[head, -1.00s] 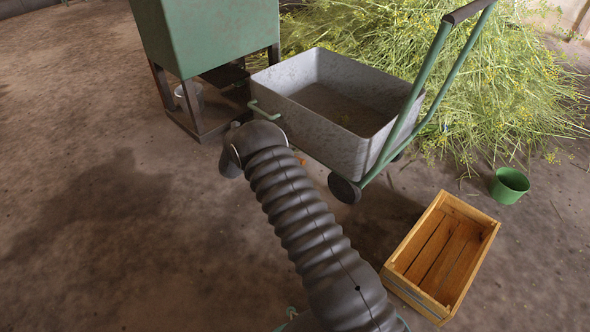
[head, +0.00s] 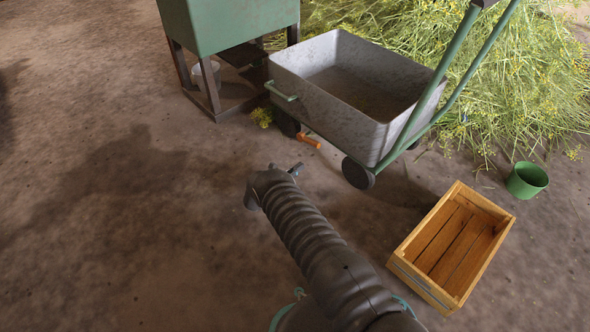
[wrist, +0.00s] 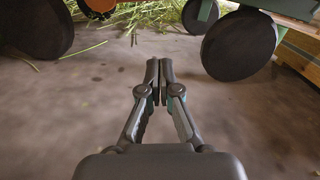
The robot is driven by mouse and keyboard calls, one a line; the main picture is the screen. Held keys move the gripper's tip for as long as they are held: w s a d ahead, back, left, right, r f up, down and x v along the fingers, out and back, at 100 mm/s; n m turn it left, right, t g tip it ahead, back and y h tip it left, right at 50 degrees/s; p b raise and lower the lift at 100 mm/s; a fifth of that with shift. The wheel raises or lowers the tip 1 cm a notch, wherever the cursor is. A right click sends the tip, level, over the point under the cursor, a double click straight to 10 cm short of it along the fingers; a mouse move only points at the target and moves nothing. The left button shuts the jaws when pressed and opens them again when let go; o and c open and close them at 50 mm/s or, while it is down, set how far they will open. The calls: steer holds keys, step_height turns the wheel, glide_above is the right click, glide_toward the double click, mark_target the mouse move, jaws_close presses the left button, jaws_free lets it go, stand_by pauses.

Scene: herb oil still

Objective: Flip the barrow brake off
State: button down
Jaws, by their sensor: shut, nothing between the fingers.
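The barrow (head: 345,90) is a grey metal tub with green handles and dark wheels. An orange lever (head: 310,142), which looks like its brake, sticks out low between the near-side wheels, slanting down to the right. In the wrist view an orange part (wrist: 100,5) shows at the top edge by the left wheel (wrist: 36,28), partly cut off. My gripper (head: 296,168) is low over the floor in front of the barrow, apart from the lever. In the wrist view its fingertips (wrist: 159,75) are together and empty, pointing at the gap between two wheels.
A green still on a dark stand (head: 225,25) is behind left, with a metal pail (head: 206,76) beneath. A wooden crate (head: 402,268) and a green bucket (head: 527,180) stand at right. Cut herbs (head: 500,80) heap behind the barrow. Floor at left is clear.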

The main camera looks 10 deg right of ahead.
mark_target(310, 141)
steer(key=x, duration=0.5)
steer(key=shift+d, duration=0.1)
steer(key=shift+w+d+r, duration=0.1)
steer(key=shift+w+r, duration=0.15)
steer(key=shift+r, duration=0.4)
steer(key=shift+w+d+r, duration=0.15)
steer(key=shift+w+r, duration=0.15)
steer(key=shift+r, duration=0.35)
steer(key=shift+w+d+r, duration=0.1)
steer(key=shift+w+r, duration=0.15)
steer(key=shift+r, duration=0.45)
